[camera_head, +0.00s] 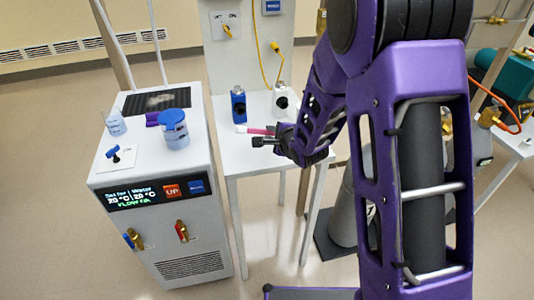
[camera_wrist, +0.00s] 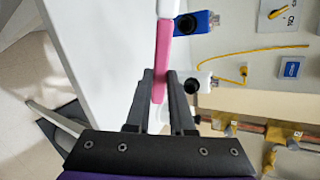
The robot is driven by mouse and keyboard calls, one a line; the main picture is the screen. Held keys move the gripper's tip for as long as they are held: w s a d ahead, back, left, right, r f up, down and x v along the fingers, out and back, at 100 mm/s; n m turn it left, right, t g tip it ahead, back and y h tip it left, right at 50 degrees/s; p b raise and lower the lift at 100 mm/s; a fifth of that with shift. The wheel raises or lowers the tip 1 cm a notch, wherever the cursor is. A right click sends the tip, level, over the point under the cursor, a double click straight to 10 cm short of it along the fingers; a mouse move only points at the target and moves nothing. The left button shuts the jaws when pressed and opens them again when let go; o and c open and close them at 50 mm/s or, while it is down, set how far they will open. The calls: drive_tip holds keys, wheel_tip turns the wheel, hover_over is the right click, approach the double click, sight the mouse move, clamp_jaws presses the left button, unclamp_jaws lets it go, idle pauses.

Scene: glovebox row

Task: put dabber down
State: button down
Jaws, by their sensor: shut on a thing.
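The dabber (camera_head: 259,131) is a slim stick, pink with a white end. In the wrist view the dabber (camera_wrist: 163,50) runs up from between the fingers, its white part at the top edge of the picture. My gripper (camera_head: 270,139) is shut on the pink part; the two dark fingers of my gripper (camera_wrist: 161,80) lie on either side of it. In the head view the dabber lies roughly level over the small white table (camera_head: 243,158), white end to the left. Its gap above the table cannot be told.
A blue bottle (camera_head: 238,104) and a white bottle (camera_head: 281,100) stand at the back of the table, close behind the dabber. A white chiller unit (camera_head: 165,205) with a blue-lidded jar (camera_head: 174,128) and a beaker (camera_head: 115,123) stands left. The table's front left is clear.

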sight(271, 159)
drive_tip(key=shift+f+b, duration=0.4)
drive_tip(key=shift+f, duration=2.45)
drive_tip(key=shift+f, duration=0.2)
drive_tip(key=c, duration=1.1)
unclamp_jaws()
drive_tip(key=shift+o, duration=0.2)
drive_tip(key=shift+r, duration=0.25)
drive_tip(key=p+v, duration=0.1)
drive_tip(key=v, duration=1.1)
